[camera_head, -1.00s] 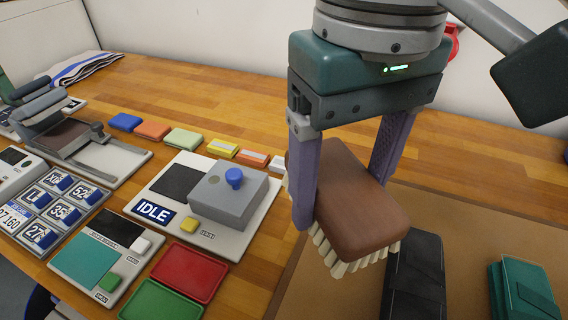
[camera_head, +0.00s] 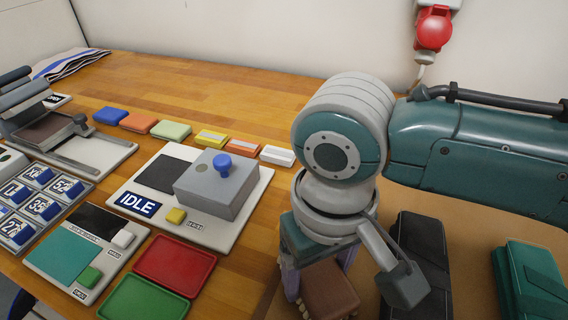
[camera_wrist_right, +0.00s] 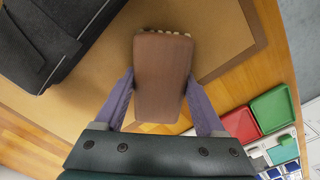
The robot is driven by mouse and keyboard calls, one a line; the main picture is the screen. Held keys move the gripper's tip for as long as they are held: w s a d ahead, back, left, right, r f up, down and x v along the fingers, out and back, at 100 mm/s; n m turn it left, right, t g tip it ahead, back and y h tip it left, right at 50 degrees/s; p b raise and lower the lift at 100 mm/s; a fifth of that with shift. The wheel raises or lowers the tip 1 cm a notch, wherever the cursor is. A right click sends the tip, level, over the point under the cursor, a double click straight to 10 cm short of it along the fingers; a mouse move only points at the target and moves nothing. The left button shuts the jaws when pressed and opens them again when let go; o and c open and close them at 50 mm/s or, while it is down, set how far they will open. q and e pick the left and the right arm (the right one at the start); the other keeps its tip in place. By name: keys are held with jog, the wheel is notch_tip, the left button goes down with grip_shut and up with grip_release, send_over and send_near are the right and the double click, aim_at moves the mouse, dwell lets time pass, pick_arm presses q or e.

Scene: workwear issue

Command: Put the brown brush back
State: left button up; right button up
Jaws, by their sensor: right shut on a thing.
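The brown brush (camera_head: 328,290) has a brown back and pale bristles. It shows at the bottom of the head view, partly hidden by my right wrist. In the right wrist view the brush (camera_wrist_right: 163,78) lies between the two purple fingers, bristle tips showing at its far end. My right gripper (camera_wrist_right: 160,98) is shut on the brush, one finger at each side. In the head view the right gripper (camera_head: 318,282) points down over the brown mat (camera_head: 467,250). I cannot tell whether the brush touches the mat. My left gripper is not in view.
A black case (camera_head: 421,262) and a green case (camera_head: 532,280) lie right of the gripper. Left are a grey device marked IDLE (camera_head: 215,185), a red tray (camera_head: 175,265) and a green tray (camera_head: 143,300). Several coloured blocks line the wood behind. A red plug (camera_head: 433,28) is on the wall.

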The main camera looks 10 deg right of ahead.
aim_at(318, 270)
jog(key=o, duration=1.6)
jog(key=shift+f, duration=0.1)
jog(key=shift+c, duration=0.2)
notch_tip(318, 270, up, 12)
jog(key=p, duration=0.3)
jog(key=s+a+f+n+t+y, duration=0.1)
jog(key=s+a+f+t+y, duration=0.15)
jog(key=s, duration=0.25)
jog(key=shift+m+t+h, duration=0.55)
jog(key=shift+m+h, duration=0.05)
jog(key=shift+h, duration=0.35)
jog(key=s+d, duration=0.2)
jog(key=d, duration=0.1)
jog(key=s+d, duration=0.2)
jog(key=d, duration=0.2)
jog(key=s+d, duration=0.2)
jog(key=d, duration=0.2)
jog(key=shift+s+r, duration=0.1)
jog(key=shift+s, duration=0.25)
jog(key=shift+s+d, duration=0.15)
jog(key=shift+d, duration=0.3)
